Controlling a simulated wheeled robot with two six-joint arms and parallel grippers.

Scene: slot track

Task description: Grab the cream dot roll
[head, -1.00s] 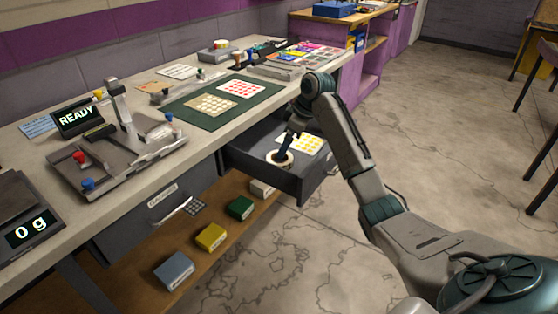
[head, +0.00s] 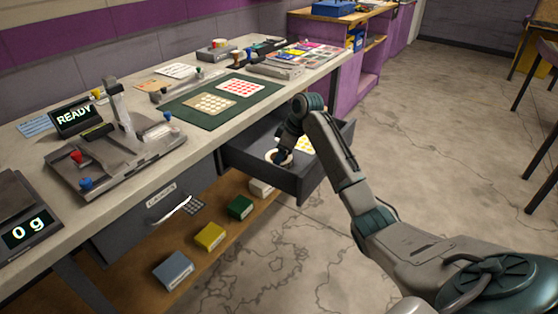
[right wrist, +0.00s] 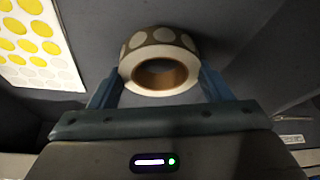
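The cream dot roll (right wrist: 160,60), a white ring with pale dots on its outer face and a brown core, lies in the open drawer. My right gripper (right wrist: 160,78) has one finger on each side of it, very close to or touching its rim. I cannot tell whether the fingers press on it. In the head view, the roll (head: 271,155) shows partly behind my right gripper (head: 282,157), which reaches down into the drawer (head: 262,176). My left gripper is out of view.
A sheet of yellow dots (right wrist: 35,38) lies beside the roll in the drawer. The drawer walls stand close around my gripper. Above, the worktop holds a green mat (head: 200,117) with dot sheets. Small boxes stand on the lower shelf (head: 225,255).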

